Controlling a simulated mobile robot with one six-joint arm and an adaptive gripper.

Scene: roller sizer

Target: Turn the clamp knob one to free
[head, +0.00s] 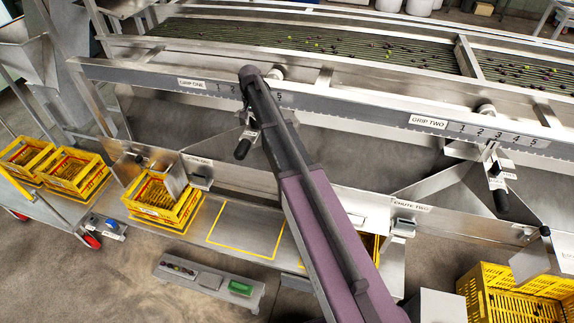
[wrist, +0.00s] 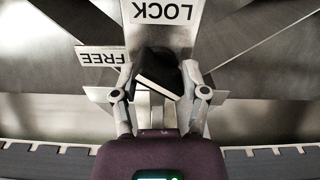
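In the wrist view the black clamp knob one (wrist: 158,68) sits between the two fingertips of my gripper (wrist: 157,80), tilted relative to them. A finger is close on each side, but I cannot tell whether both press on it. The LOCK label (wrist: 164,12) is upside down above the knob. The FREE label (wrist: 102,57) is at its left. In the head view a black handle (head: 243,149) hangs at the grip one clamp, below the scale (head: 222,90). My arm hides most of that clamp and my gripper there.
The GRIP TWO clamp (head: 494,165) is at the right, with its own black handle. The roller bed (head: 320,40) with small fruit runs behind the scale rail. Yellow crates (head: 147,212) stand at lower left. A second crate (head: 515,298) stands at lower right.

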